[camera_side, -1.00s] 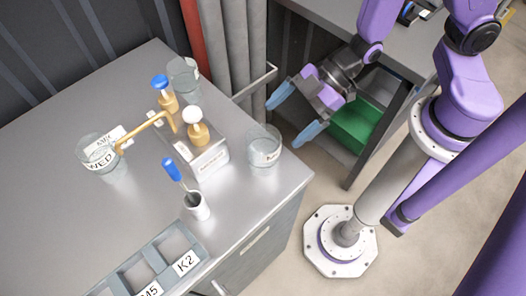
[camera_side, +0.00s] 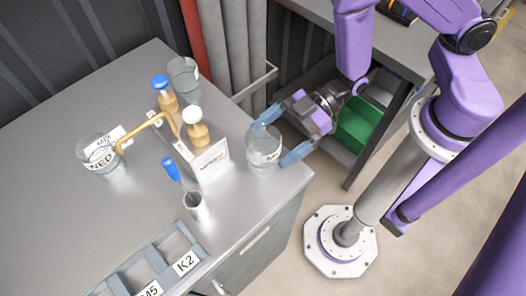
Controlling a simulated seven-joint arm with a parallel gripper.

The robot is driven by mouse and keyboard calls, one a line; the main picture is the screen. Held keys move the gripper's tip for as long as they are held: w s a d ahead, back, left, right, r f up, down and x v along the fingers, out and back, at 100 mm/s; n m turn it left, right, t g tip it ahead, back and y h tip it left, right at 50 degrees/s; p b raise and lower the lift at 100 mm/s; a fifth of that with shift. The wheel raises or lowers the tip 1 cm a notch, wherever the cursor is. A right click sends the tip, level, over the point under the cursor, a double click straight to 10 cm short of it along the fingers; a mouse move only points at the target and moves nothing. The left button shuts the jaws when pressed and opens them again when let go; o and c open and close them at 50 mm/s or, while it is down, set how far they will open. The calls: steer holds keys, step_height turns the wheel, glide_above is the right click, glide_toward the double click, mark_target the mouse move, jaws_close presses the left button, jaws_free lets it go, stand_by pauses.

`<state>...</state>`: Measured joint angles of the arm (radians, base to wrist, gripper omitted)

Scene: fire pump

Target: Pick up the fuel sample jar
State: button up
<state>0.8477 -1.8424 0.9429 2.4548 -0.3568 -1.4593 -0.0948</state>
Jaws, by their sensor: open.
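Three clear glass jars with white labels stand on the grey metal bench; their labels are too small or cut off to tell which is the fuel sample jar. One jar (camera_side: 263,157) is at the bench's right corner, one (camera_side: 100,158) at the left under the brass pipe, and one (camera_side: 184,78) at the back. My gripper (camera_side: 279,139) has its blue fingertips spread at the right jar. One fingertip is by its back rim and the other by its right side. The fingers look empty; whether they touch the glass I cannot tell.
A pump unit with a brass pipe (camera_side: 146,130), blue and white knobs and a white card (camera_side: 210,161) stands just left of the right jar. A grey rack (camera_side: 163,253) is at the front. Grey pipes (camera_side: 232,50) rise behind.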

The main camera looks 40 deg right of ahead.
mark_target(250, 158)
steer(key=shift+x, duration=1.85)
steer(key=c, duration=1.1)
steer(key=shift+c, duration=0.2)
steer(key=shift+r, duration=0.15)
step_height(250, 158, up, 10)
